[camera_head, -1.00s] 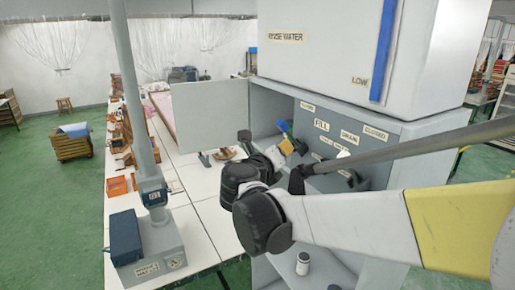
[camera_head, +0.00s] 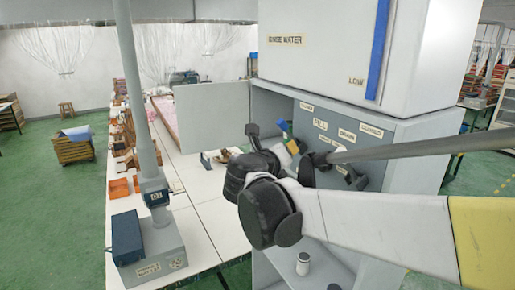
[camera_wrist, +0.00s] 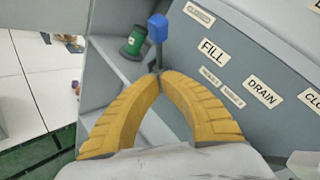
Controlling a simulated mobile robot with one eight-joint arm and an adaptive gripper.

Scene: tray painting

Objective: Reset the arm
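My gripper (camera_wrist: 157,80) points at a grey panel (camera_wrist: 240,60) labelled FILL and DRAIN. In the wrist view its two yellow fingers curve inward and their tips meet, with nothing clearly held between them. A lever with a blue handle (camera_wrist: 157,28) stands just beyond the tips. Its thin stem runs down behind them, and I cannot tell whether they touch it. In the head view the gripper (camera_head: 292,147) is small, beside the blue handle (camera_head: 282,126) and in front of the panel (camera_head: 345,135). My arm reaches in from the right and partly hides the panel.
A rinse water tank (camera_head: 310,45) stands above the panel. A dark green cylinder (camera_wrist: 132,42) sits on a ledge beside the lever. A grey board (camera_head: 210,115) stands left of the cabinet. A white table (camera_head: 205,190) with a column and blue box (camera_head: 127,235) lies left.

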